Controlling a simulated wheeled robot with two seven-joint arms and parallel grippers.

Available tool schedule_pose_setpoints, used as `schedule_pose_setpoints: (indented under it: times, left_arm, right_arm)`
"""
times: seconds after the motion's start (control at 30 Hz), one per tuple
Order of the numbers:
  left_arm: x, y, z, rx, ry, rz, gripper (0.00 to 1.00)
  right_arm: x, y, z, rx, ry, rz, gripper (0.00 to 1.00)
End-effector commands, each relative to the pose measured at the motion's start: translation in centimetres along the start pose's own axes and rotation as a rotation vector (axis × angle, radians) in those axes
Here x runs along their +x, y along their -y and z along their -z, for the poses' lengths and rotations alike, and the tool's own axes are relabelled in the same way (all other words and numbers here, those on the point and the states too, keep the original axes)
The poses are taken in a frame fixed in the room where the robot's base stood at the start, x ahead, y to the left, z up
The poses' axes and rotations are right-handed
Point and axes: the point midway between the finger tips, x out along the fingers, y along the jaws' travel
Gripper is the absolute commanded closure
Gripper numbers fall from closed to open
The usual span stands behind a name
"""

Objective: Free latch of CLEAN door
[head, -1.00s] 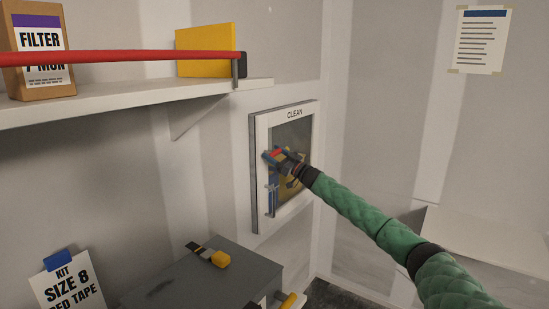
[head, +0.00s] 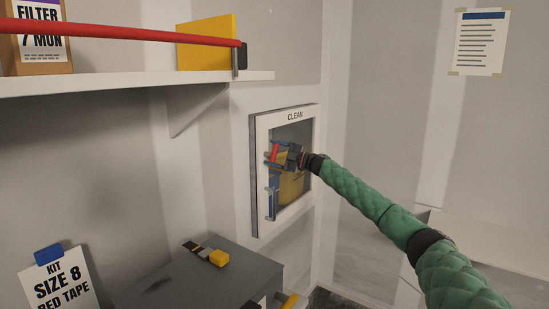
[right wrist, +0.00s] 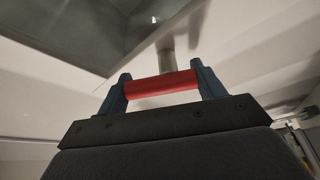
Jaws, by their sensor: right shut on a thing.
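The CLEAN door (head: 296,116) is a white-framed hatch with a dark window in the wall, in the middle of the head view. It looks closed. My right gripper (head: 276,152) is at the upper left part of the door, in front of the window. It is shut on a red grip, which seems to be the latch handle; this red grip (right wrist: 162,84) lies crosswise between the blue fingers in the right wrist view. A grey post shows behind it. A blue and metal handle (head: 271,203) is lower on the door's left side. My left gripper is out of view.
A white shelf (head: 130,84) at upper left carries a filter box (head: 40,40) and a yellow block (head: 205,40). A red bar (head: 130,35) runs across them. A grey cabinet (head: 215,280) stands below, with a yellow-and-black tool (head: 218,257) on top.

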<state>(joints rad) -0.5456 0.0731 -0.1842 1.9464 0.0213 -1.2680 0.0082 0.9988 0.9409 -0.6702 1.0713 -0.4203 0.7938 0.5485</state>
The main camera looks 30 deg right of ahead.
Motion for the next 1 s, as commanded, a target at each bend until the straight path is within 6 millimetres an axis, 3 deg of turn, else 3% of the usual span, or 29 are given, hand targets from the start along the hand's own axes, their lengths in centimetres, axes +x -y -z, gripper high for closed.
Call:
schedule_pose_setpoints:
  times: [0.5, 1.0]
  left_arm:
    - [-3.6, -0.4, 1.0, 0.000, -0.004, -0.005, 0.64]
    - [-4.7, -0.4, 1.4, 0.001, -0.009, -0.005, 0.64]
  right_arm:
    - [0.2, 0.2, 0.4, -0.367, -0.001, 0.153, 0.55]
    - [0.3, 0.3, 0.5, -0.474, -0.001, 0.198, 0.55]
